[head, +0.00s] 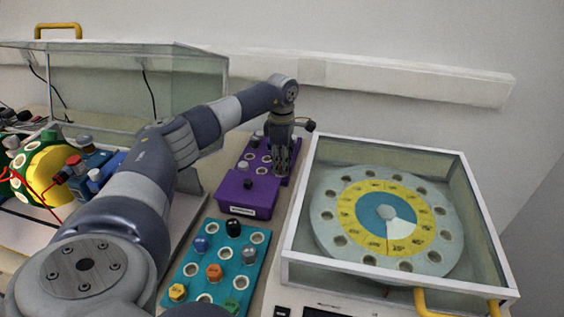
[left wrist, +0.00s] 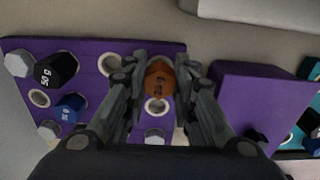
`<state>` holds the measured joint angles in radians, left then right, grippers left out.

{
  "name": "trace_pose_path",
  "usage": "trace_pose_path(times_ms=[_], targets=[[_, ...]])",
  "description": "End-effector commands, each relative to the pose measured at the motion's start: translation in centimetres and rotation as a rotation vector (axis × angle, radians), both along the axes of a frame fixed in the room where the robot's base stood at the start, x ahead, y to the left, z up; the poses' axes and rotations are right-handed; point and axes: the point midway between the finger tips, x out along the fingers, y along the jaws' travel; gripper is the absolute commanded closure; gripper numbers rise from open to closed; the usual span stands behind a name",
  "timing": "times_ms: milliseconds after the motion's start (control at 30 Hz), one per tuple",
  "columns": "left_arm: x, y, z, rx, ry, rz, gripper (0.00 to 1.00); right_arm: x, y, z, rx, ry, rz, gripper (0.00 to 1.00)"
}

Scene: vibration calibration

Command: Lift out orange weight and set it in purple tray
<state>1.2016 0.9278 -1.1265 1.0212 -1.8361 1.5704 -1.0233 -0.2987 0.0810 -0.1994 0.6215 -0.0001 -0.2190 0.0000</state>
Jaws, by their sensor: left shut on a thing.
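My left gripper (head: 281,168) is over the purple tray (head: 249,152), near the back of the table, pointing down. In the left wrist view its fingers (left wrist: 160,88) are closed on an orange weight (left wrist: 160,76) marked on top. The purple tray (left wrist: 95,48) lies beneath it, with an empty hole just below the weight in the picture. I cannot tell whether the weight is seated in a hole or held above. The tray also holds a black weight (left wrist: 56,69), a blue weight (left wrist: 70,107) and grey weights. My right gripper is not in view.
A purple box (head: 248,194) stands in front of the tray. A teal tray (head: 222,252) nearer me holds several weights, including another orange one (head: 214,272). The glass-walled machine (head: 291,235) with a numbered disc (head: 387,222) stands right. Wired equipment (head: 47,173) is left.

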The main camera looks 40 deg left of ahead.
Motion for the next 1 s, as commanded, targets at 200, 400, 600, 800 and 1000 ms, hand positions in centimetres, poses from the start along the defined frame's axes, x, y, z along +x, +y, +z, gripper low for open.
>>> trace_pose_path(times_ms=[200, 400, 600, 800, 1000], targets=[[0.0, 0.0, -0.4, 0.0, 0.0, 0.0, 0.89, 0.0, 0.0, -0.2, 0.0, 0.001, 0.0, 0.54], [0.0, 0.0, -0.7, 0.0, 0.001, 0.0, 0.89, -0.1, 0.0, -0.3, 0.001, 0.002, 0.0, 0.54], [0.0, 0.0, -1.0, 0.0, 0.001, 0.0, 0.89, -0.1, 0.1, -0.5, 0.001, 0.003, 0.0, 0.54], [0.0, 0.0, -1.2, 0.0, 0.001, 0.0, 0.89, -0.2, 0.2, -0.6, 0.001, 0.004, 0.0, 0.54], [0.0, 0.0, -1.5, 0.0, 0.001, 0.0, 0.89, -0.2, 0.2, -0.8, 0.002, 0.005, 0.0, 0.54]])
